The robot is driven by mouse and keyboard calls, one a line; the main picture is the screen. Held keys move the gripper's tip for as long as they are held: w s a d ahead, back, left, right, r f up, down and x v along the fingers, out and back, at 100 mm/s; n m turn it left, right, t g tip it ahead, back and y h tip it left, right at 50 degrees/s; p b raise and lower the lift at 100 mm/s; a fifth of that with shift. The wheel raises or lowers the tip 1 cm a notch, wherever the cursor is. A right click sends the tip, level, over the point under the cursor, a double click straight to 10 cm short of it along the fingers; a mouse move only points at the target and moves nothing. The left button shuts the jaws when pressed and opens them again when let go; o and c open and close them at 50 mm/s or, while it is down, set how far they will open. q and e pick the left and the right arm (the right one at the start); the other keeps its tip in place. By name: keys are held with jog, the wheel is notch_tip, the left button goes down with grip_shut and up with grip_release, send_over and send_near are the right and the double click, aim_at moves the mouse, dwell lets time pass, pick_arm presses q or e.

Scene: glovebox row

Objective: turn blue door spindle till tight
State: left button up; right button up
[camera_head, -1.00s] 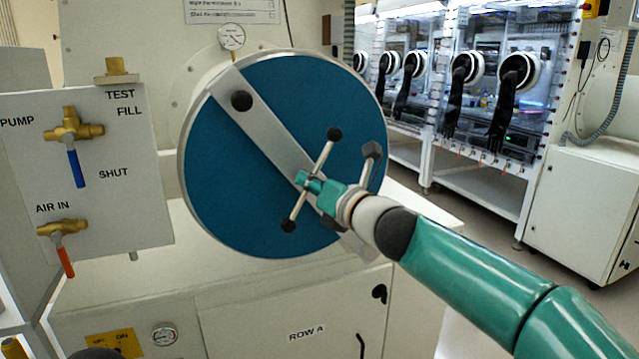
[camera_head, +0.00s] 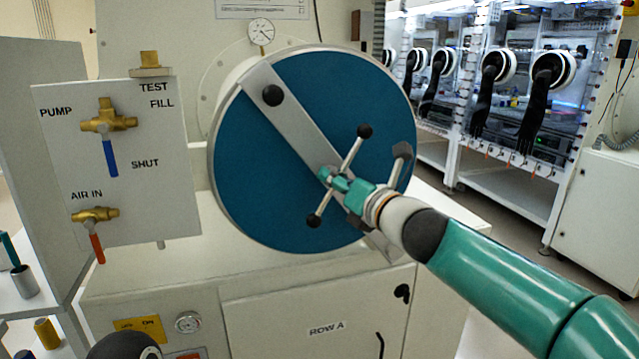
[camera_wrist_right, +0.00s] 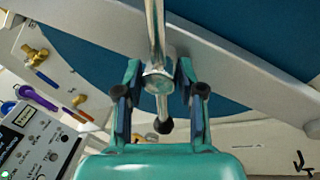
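The blue door (camera_head: 255,165) is a round dark blue disc with a grey bar (camera_head: 297,124) running diagonally across it. The door looks closed against its housing. At the middle of the bar is the spindle (camera_head: 352,155), a metal cross handle with black knobs, tilted with its upper knob to the right. My right gripper (camera_head: 336,180) is at the spindle's hub. In the right wrist view its two fingers (camera_wrist_right: 158,82) stand on either side of the hub (camera_wrist_right: 158,78) and appear to press on it. The handle rod passes between them. My left gripper is not visible.
A valve panel (camera_head: 120,200) with brass valves stands left of the door. A gauge (camera_head: 261,31) is above it. Gloveboxes (camera_head: 505,100) stand behind at right.

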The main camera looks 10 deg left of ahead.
jog(key=shift+s+d, duration=0.1)
jog(key=v, duration=1.1)
jog(key=shift+s+d, duration=0.2)
jog(key=shift+s, duration=0.1)
jog(key=shift+f, duration=0.15)
